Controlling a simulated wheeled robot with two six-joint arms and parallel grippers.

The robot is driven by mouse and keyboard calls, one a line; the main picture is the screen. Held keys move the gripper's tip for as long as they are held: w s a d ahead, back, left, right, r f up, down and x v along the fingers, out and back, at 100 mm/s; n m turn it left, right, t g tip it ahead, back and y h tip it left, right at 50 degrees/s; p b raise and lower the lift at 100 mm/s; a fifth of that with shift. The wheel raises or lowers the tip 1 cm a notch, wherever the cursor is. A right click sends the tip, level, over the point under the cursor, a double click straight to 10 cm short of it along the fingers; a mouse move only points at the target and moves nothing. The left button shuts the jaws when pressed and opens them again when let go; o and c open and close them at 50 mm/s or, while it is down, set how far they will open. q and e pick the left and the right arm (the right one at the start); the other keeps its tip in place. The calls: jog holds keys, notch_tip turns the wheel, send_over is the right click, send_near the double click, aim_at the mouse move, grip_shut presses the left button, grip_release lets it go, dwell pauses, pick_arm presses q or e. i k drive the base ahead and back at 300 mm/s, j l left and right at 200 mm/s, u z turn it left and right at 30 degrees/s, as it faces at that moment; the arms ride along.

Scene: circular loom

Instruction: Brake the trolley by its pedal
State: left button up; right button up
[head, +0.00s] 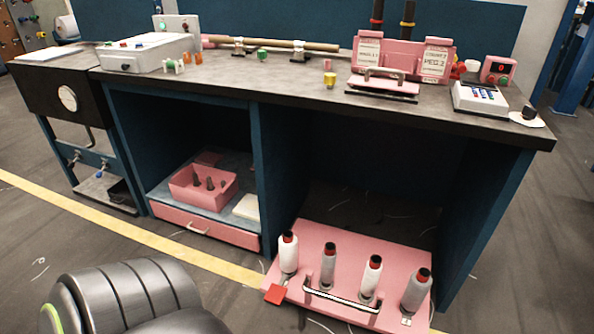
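The trolley (318,244) is a low pink platform at the bottom centre right of the head view. It stands partly under the bench's open right bay and juts out in front. Several bobbins with red and black tops stand upright on it, and a pale bar handle (342,301) runs along its front. A small red pedal (275,294) sticks out at its front left corner; whether it is pressed down I cannot tell. The trolley's wheels are hidden. Neither gripper is in view; only a grey link of my own arm shows at the lower left.
The bench (300,79) spans the view, with a control box (147,52), a pink peg stand (400,55) and a keypad (480,98) on top. A pink drawer (205,226) is left of the trolley. The floor before the bench, with a yellow line (130,228), is mostly clear.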

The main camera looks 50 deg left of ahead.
aim_at(276, 295)
jog(key=u, duration=1.75)
